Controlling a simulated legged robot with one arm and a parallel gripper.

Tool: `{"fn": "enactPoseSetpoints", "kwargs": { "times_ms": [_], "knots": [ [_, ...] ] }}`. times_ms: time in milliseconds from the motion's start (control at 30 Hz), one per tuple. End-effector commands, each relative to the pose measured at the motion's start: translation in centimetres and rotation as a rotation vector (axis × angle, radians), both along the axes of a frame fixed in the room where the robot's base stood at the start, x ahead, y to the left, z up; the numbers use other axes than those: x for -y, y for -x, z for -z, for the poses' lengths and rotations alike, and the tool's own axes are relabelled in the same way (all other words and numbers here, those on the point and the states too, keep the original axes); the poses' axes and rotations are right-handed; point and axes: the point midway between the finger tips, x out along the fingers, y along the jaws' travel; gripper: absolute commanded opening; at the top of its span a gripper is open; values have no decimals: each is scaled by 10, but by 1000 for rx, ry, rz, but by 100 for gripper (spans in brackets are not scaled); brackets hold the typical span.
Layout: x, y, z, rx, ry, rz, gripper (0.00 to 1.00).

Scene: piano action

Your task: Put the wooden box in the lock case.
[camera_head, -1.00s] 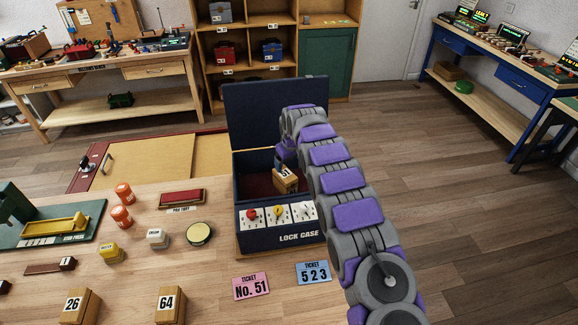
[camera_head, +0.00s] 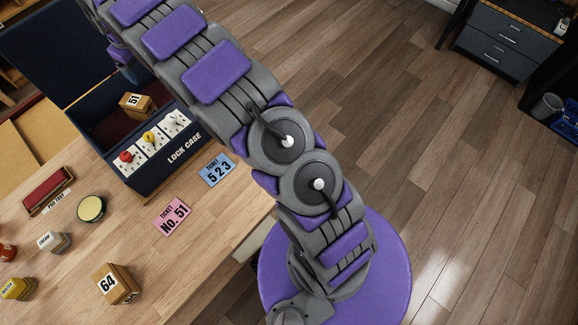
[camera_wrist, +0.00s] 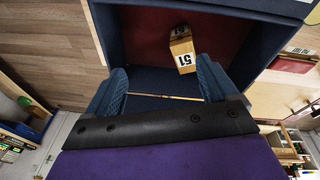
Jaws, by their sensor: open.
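The wooden box marked 51 (camera_head: 137,105) is inside the open lock case (camera_head: 150,178), whose dark blue lid stands up at the back. The wrist view also shows the box (camera_wrist: 182,50) over the case's reddish inside, beyond my fingertips. My gripper (camera_wrist: 166,74) is open, with its two blue fingers spread apart and nothing between them. In the head view my arm reaches across the top, and the gripper is largely hidden or cut off there. Three dials with red, yellow and white knobs sit on the case's front.
Tickets reading No. 51 (camera_head: 172,217) and 523 (camera_head: 217,170) lie in front of the case. A wooden box marked 64 (camera_head: 117,284), a round yellow-topped tin (camera_head: 91,209) and a red Pro Tort tray (camera_head: 48,191) stand on the table. Open floor lies to the right.

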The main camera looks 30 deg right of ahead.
Motion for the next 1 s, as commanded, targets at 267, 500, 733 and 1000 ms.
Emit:
{"fn": "enactPoseSetpoints", "kwargs": {
  "times_ms": [267, 500, 733, 1000],
  "knots": [
    [57, 71, -51, -55, 27, 135, 87],
    [93, 145, -80, -108, 31, 240, 87],
    [118, 225, -99, -161, 27, 332, 87],
    [136, 327, -105, -230, 11, 422, 87]
  ]
}}
